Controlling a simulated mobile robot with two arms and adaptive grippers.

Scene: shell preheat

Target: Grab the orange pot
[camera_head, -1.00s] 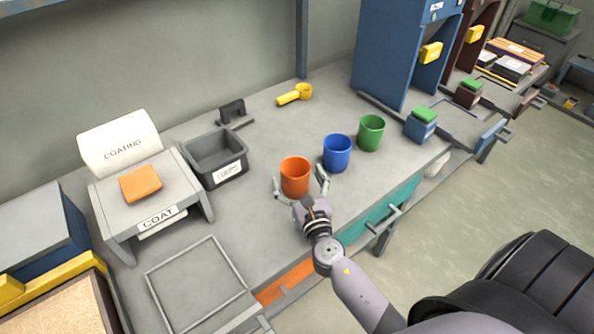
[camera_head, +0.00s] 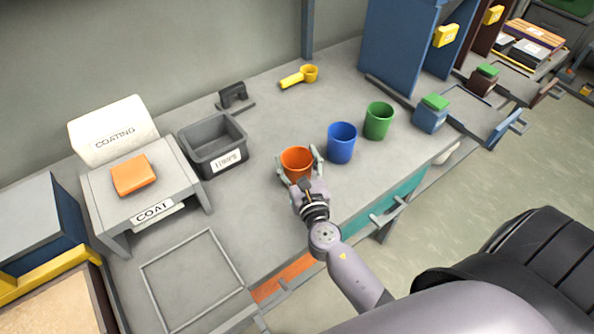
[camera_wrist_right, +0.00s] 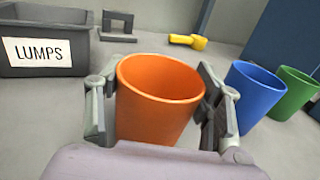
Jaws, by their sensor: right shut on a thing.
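The orange pot (camera_head: 297,162) stands on the grey bench near its front edge, open end up. My right gripper (camera_head: 300,168) is around it, with one finger on each side, shut on the pot. In the right wrist view the orange pot (camera_wrist_right: 158,100) sits between the two fingers of the gripper (camera_wrist_right: 160,110). Its lower part is hidden by my gripper. My left gripper is not in view.
A blue pot (camera_head: 341,143) and a green pot (camera_head: 379,121) stand to the right. A grey LUMPS bin (camera_head: 212,146) is at the left, beside the COAT stand (camera_head: 103,190). A yellow scoop (camera_head: 299,76) lies behind. Bare bench lies behind the orange pot.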

